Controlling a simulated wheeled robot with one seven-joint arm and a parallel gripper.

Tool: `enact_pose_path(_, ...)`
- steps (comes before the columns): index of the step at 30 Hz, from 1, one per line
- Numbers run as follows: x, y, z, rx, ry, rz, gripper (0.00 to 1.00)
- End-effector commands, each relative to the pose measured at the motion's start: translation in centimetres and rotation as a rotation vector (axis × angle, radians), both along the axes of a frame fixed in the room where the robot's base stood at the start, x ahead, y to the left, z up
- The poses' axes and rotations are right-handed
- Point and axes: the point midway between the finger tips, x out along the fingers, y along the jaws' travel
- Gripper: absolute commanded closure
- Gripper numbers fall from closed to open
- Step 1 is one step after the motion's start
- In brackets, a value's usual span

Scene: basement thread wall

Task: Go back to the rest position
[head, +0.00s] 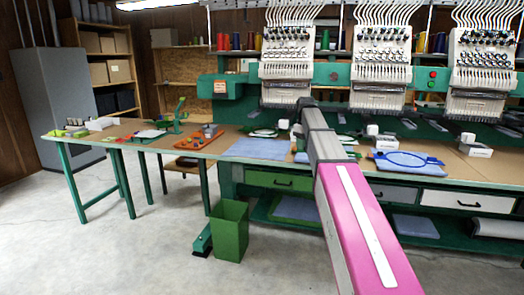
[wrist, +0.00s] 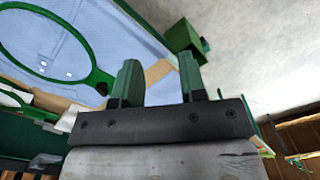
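My gripper (wrist: 159,75) shows in the wrist view with its two green fingers standing well apart and nothing between them. Behind the fingers are light-blue cloth and a strip of tan table top. In the head view my pink and grey arm reaches forward over the work table (head: 460,160) toward the embroidery machine heads; the gripper itself cannot be made out there.
A green hoop (wrist: 88,70) on blue cloth lies left of my fingers in the wrist view. A green bin (head: 229,230) stands on the floor before the table. Embroidery heads (head: 381,65) stand behind the table. The floor (head: 110,255) at front left is clear.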

Motion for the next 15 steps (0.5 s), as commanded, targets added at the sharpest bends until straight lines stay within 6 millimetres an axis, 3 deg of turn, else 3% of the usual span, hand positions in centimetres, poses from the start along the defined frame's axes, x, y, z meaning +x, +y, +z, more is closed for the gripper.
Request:
enact_pose_path(8, -2.9, 0.0, -6.1, -0.001, 0.002, -0.083, 0.62)
enact_pose_path(11, -4.5, -0.1, -9.2, 0.000, 0.003, -0.128, 0.62)
enact_pose_path(15, -8.0, -0.1, -14.8, -0.001, 0.004, -0.217, 0.62)
